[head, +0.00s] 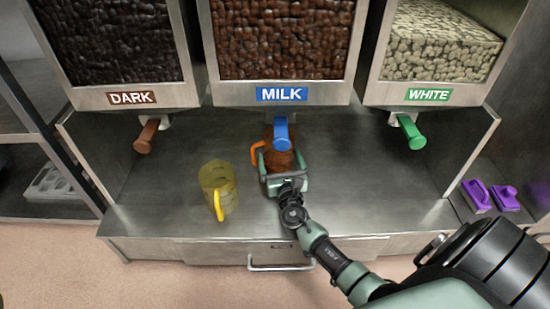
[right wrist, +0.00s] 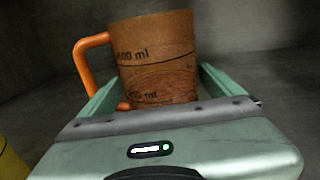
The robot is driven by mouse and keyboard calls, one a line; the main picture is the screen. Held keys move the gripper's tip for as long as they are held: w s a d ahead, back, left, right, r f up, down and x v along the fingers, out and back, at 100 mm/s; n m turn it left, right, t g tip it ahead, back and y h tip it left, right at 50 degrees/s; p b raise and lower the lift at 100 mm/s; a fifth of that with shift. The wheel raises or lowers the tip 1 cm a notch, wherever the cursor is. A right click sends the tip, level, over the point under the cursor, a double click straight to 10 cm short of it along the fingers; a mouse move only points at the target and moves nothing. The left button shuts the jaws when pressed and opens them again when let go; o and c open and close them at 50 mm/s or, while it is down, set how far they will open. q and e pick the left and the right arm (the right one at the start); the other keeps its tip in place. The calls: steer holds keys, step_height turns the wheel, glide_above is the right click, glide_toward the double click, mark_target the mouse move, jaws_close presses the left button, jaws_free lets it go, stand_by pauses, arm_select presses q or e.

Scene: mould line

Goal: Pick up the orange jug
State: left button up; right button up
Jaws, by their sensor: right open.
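The orange jug (head: 277,157) stands upright on the steel counter below the blue MILK tap, with brown contents inside. Its orange handle points left. In the right wrist view the jug (right wrist: 156,60) shows ml marks and stands between the two fingers. My right gripper (head: 279,163) is open around the jug, one finger on each side. Whether the fingers touch the jug cannot be told. My left gripper is not in view.
A yellow jug (head: 219,188) stands on the counter to the left. The blue MILK tap (head: 282,133) hangs directly over the orange jug. The brown tap (head: 146,136) and green tap (head: 411,132) are off to the sides. Purple items (head: 490,196) lie at the right.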

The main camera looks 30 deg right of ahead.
steer(key=shift+x, duration=0.85)
steer(key=shift+r, duration=0.1)
steer(key=c, duration=1.6)
